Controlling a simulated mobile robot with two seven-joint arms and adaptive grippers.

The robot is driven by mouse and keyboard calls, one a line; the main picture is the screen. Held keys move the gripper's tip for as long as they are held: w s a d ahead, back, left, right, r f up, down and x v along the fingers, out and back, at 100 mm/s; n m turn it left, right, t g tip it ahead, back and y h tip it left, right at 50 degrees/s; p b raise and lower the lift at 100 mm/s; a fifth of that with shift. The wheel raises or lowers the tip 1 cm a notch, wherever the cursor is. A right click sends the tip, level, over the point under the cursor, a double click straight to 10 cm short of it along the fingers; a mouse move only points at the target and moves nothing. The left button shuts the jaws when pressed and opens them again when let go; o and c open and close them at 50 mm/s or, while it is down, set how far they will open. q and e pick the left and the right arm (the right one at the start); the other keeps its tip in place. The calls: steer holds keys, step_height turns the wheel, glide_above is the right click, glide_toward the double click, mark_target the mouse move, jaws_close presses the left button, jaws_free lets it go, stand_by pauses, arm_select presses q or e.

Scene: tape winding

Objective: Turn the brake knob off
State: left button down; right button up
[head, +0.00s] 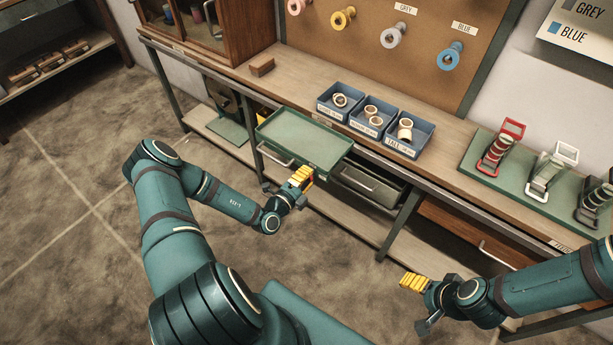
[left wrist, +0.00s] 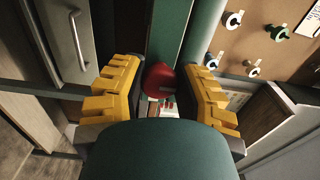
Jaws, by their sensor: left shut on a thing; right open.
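The red knob (left wrist: 159,82) shows in the left wrist view between the yellow fingers of my left gripper (left wrist: 160,88), which is shut on it. Any mark of its turn position is not readable. In the head view my left gripper (head: 301,177) is at the front edge of the bench, by the near right corner of the green tray (head: 303,141); the knob is hidden there. My right gripper (head: 418,289) is open and empty, in front of the bench at the lower right.
Blue bins (head: 366,115) with tape rolls stand on the bench (head: 455,157). Tape dispensers stand on a green mat (head: 510,186) at the right. Spools hang on the cork board (head: 430,25). A drawer (head: 372,186) with a bar handle is beside the left gripper. Open floor lies at the left.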

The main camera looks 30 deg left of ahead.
arm_select(q)
steer(key=c, duration=0.6)
jaws_free()
steer(key=s, duration=0.8)
steer(key=s+a, duration=0.1)
steer(key=s, duration=0.3)
